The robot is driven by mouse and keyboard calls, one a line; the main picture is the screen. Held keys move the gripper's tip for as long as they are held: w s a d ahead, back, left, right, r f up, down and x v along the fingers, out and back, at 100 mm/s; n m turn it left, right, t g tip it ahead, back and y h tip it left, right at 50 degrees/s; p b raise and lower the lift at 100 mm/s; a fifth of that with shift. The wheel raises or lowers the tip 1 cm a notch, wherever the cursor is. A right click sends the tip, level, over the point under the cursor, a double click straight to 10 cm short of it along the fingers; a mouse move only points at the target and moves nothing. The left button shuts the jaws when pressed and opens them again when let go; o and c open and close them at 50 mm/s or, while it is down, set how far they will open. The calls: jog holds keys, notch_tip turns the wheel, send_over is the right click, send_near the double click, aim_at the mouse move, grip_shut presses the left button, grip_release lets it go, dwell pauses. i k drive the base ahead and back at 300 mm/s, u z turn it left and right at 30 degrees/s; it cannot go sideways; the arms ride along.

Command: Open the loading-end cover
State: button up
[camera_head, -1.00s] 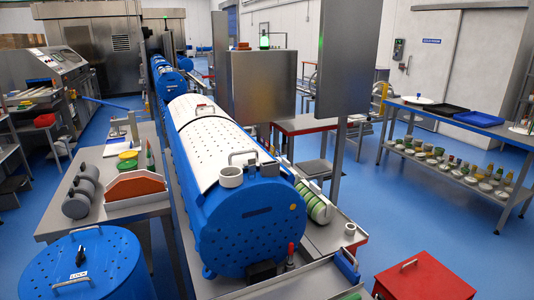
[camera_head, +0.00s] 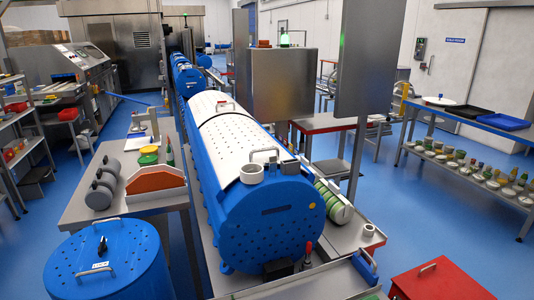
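In the head view, a long blue drum-shaped tub carrier (camera_head: 262,232) lies along the line at the centre, its perforated round end facing me. Its top is closed by white perforated cover panels. The near cover (camera_head: 230,148), at the end toward me, lies flat and has a metal handle (camera_head: 265,155) at its near edge. A short white pipe collar (camera_head: 252,172) stands beside that handle. A farther white cover (camera_head: 208,104) has its own handle behind it. My gripper is not in view.
A blue perforated tub (camera_head: 108,262) with a lid handle stands at front left. A side table (camera_head: 110,206) holds grey rollers and an orange tray. A red box (camera_head: 440,282) is at front right. A grey upright panel (camera_head: 370,60) stands right of the carrier. Blue floor is open at right.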

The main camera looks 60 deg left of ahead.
aim_at(231, 141)
jog(key=u, duration=0.05)
jog(key=k, duration=1.45)
jog(key=u, duration=2.4)
jog(key=i, duration=0.7)
